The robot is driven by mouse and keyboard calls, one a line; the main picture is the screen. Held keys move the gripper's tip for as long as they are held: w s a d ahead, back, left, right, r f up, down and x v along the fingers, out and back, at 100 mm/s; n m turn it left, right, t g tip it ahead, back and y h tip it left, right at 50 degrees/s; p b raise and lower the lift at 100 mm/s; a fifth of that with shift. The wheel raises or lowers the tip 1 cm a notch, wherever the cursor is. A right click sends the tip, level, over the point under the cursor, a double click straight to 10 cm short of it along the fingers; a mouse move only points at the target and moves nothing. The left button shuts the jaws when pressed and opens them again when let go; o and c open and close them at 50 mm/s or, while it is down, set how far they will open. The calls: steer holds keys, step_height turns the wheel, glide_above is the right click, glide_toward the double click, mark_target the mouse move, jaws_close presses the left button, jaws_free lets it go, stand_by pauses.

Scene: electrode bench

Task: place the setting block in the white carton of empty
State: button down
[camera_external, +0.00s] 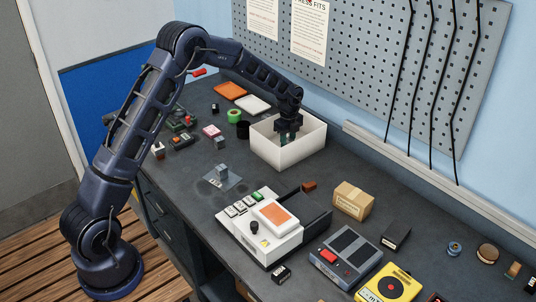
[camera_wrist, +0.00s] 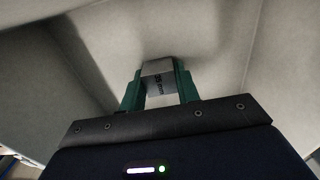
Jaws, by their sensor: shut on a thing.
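My gripper (camera_external: 288,137) reaches down inside the open white carton (camera_external: 290,158) at the back of the bench. I cannot tell whether the block touches the carton floor. In the external view the carton's near wall and the fingers hide the block.
A white device with an orange screen (camera_external: 273,216) stands in front of the carton. A cardboard box (camera_external: 352,199) is to the right. A green ring (camera_external: 234,116) and a black cup (camera_external: 243,130) stand close to the carton's left side. A pegboard (camera_external: 420,60) rises behind.

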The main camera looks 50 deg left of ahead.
steer(key=c, duration=1)
jaws_free()
steer(key=shift+f, duration=0.1)
steer(key=shift+c, duration=0.2)
